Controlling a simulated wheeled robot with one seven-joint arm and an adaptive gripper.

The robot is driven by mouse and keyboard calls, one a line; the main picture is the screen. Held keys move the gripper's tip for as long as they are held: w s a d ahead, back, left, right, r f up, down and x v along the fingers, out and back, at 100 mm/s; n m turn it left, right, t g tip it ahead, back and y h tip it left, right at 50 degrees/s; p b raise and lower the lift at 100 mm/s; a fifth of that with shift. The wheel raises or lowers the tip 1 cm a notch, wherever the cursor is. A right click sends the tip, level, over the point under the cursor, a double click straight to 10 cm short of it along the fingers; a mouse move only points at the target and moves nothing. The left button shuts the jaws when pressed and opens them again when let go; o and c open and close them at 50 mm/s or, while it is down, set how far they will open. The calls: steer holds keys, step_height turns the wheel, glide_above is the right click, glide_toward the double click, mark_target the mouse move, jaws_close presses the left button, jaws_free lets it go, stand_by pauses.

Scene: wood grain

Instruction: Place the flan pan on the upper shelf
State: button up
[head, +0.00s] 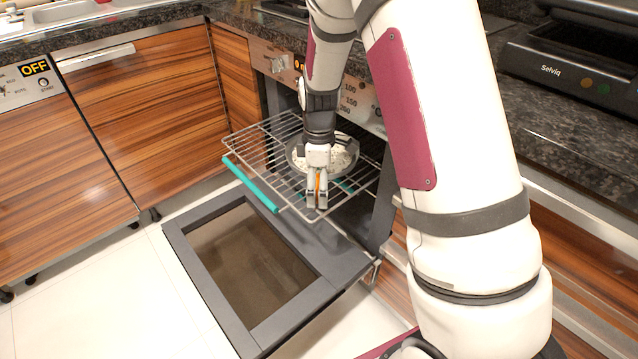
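A round, pale, speckled pan (345,158), which looks like the flan pan, rests on or just above a wire rack (264,150). The rack is pulled out of the open oven and has a teal front edge (250,184). A second bit of teal shows through the wires, perhaps a lower rack. My gripper (317,202) points down over the rack, in front of the pan, and hides part of it. Its fingers are close together with a thin orange strip between them. I cannot tell whether they grip anything or touch the pan.
The oven door (245,268) is folded down flat below the rack. Wooden cabinets (140,120) stand at left, with a dark counter (575,150) at right carrying a black Selviq appliance (580,62). White floor tiles are clear at lower left.

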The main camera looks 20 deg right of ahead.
step_height(320, 180, up, 11)
steer(key=p, duration=0.3)
steer(key=s+a+r+m, duration=0.2)
steer(key=s+r+m, duration=0.1)
steer(key=s+r, duration=0.6)
steer(key=s+r+m, duration=0.2)
steer(key=s+m, duration=0.1)
steer(key=s, duration=0.6)
steer(key=s+a+r+m, duration=0.1)
steer(key=s+r+m, duration=0.1)
steer(key=s, duration=0.7)
steer(key=s+a+r+m, duration=0.1)
steer(key=s+m, duration=0.3)
steer(key=s, duration=0.5)
steer(key=shift+s+a+r+m+p, duration=0.25)
steer(key=shift+s+r+m+p, duration=0.1)
steer(key=shift+r, duration=0.45)
